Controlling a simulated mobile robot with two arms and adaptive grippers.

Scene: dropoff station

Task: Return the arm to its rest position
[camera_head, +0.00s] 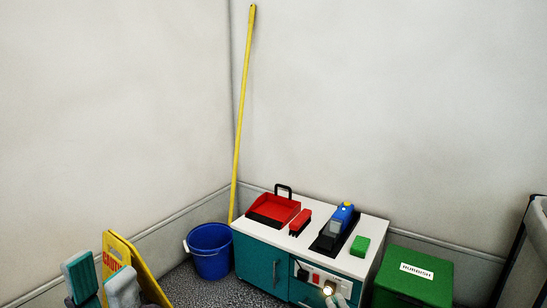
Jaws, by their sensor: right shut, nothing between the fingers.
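My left gripper (101,282) shows at the bottom left edge. Its two grey and teal finger pads stand apart, with nothing between them. It is in front of the yellow caution sign. My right gripper (339,299) shows only as a small grey tip at the bottom edge, in front of the cabinet. It is shut and empty, close to a glowing round light (327,291). I cannot tell whether it touches the cabinet front. Most of both arms is out of view.
The white-topped teal cabinet (262,268) bears a red dustpan (272,207), red brush (300,220), blue-and-grey tool (338,222) and green block (360,246). Around it are a blue bucket (210,253), yellow pole (240,120), caution sign (148,283) and green rubbish bin (414,284).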

